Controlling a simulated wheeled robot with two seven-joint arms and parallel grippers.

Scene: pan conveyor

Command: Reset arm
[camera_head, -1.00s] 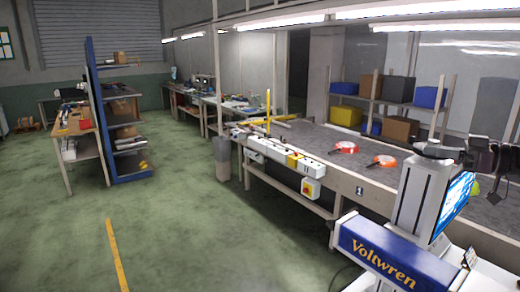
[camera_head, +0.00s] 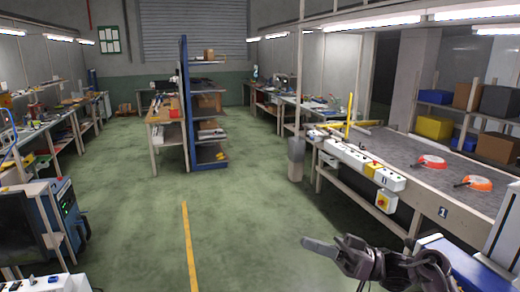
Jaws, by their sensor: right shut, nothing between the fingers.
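My right gripper (camera_head: 320,248) is in the lower right of the head view, over the green floor in front of the conveyor table. Its fingers are together, point left and hold nothing. Two orange-red pans (camera_head: 432,161) (camera_head: 478,183) lie apart from each other on the grey conveyor top (camera_head: 402,150), beyond the gripper and not touched by it. My left gripper is not in view.
A blue-and-white machine (camera_head: 458,262) stands close to my right arm, partly cut off. A control strip (camera_head: 352,158) runs along the table edge. A blue shelf rack (camera_head: 187,110) stands further back. The floor around the yellow line (camera_head: 188,245) is clear.

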